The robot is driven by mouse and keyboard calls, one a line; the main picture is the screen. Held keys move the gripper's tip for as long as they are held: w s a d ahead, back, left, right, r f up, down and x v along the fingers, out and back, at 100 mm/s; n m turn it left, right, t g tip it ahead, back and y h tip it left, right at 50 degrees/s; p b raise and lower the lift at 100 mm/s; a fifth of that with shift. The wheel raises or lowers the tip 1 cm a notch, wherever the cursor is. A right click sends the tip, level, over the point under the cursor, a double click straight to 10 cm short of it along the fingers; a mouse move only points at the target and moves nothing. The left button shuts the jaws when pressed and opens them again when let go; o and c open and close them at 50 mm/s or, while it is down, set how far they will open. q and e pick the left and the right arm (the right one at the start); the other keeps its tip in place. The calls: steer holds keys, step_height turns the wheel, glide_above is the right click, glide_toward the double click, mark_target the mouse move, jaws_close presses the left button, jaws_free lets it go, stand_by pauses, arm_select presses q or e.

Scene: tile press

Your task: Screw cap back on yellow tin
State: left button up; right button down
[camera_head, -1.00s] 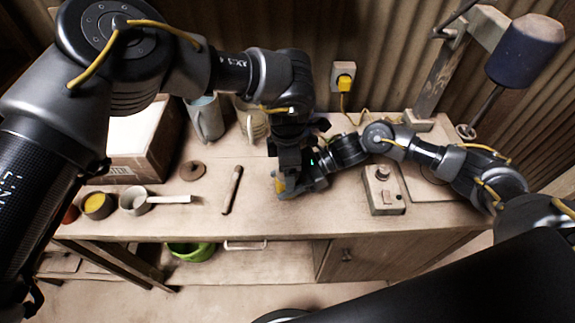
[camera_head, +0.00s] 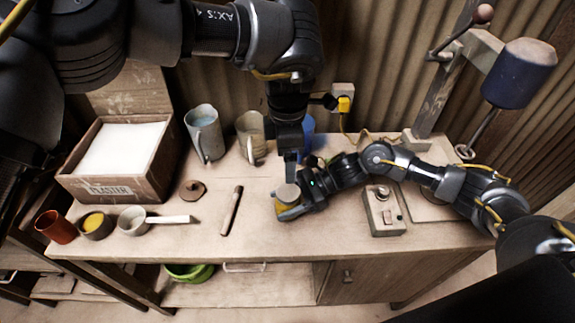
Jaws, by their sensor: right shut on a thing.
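The yellow tin (camera_head: 286,210) stands upright at the middle of the bench, with a tan round top (camera_head: 287,193) that looks like a cap. I cannot tell whether it is seated or threaded. My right gripper (camera_head: 295,211) reaches in from the right and is shut on the tin's side, hiding part of it. My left gripper (camera_head: 290,178) points down just above the tin's top, apart from or barely touching it. Its fingers are seen edge-on, so their opening is hidden.
A brown knobbed disc (camera_head: 193,190) and a wooden stick (camera_head: 232,210) lie left of the tin. A plaster box (camera_head: 115,190), jugs (camera_head: 204,133) and small pots (camera_head: 95,225) stand further left. A control box (camera_head: 384,212) and the press (camera_head: 440,95) are on the right.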

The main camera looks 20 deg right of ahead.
arm_select(q)
steer(key=shift+r, duration=0.3)
arm_select(e)
steer(key=shift+c, duration=1.9)
jaws_free()
arm_select(q)
steer(key=shift+f, duration=0.1)
